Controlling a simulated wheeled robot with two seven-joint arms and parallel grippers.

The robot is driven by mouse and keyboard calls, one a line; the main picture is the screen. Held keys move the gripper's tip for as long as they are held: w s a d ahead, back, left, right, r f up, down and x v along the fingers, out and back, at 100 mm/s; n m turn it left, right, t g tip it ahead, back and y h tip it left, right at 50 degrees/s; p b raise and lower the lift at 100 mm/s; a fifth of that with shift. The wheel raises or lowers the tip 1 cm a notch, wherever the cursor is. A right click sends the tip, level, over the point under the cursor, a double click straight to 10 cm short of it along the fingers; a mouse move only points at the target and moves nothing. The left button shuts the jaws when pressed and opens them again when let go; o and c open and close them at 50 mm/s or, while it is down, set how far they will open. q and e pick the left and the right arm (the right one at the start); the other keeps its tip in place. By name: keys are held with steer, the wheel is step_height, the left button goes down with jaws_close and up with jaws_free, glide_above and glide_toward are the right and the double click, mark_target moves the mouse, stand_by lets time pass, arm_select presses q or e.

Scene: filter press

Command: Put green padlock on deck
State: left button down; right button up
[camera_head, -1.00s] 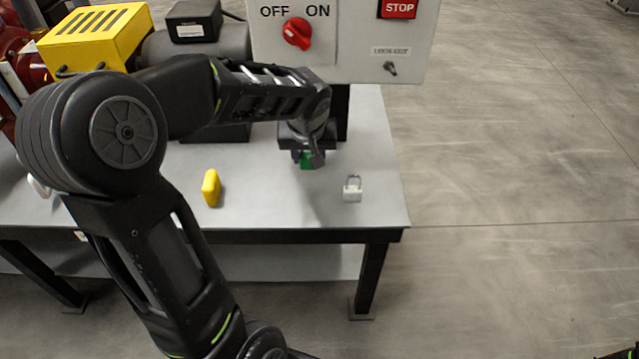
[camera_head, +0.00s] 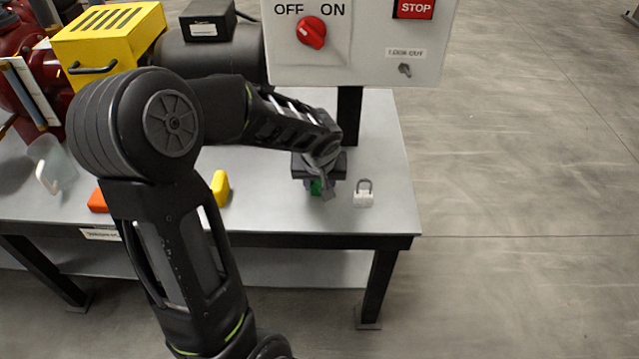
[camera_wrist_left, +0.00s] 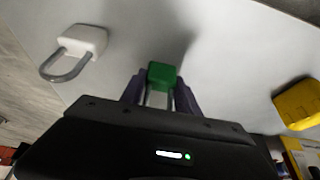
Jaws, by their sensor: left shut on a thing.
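The green padlock (camera_head: 316,187) shows as a small green patch under my left gripper (camera_head: 320,186) in the head view, over the front right part of the grey deck (camera_head: 270,215). In the left wrist view, the green padlock body (camera_wrist_left: 162,73) sits between the purple fingertips of my left gripper (camera_wrist_left: 160,92), which are shut on it. Its shackle lies between the fingers, toward the palm. The body is at or close to the deck surface; I cannot tell if it touches. My right gripper is not in view.
A white padlock (camera_head: 363,197) stands just right of my left gripper. A yellow object (camera_head: 220,188) and an orange one (camera_head: 97,201) are on the deck to the left. The control panel (camera_head: 360,50) hangs above the deck's back. Bare deck lies along the front edge.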

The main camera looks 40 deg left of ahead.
arm_select(q)
steer(key=shift+f, duration=0.1)
steer(key=c, duration=0.9)
jaws_free()
steer(key=shift+r, duration=0.35)
steer(key=p+v, duration=0.2)
steer(key=v, duration=0.9)
steer(key=shift+s+d+r+p, duration=0.1)
steer(key=shift+s+r+p, duration=0.05)
steer(key=shift+r+p, duration=0.15)
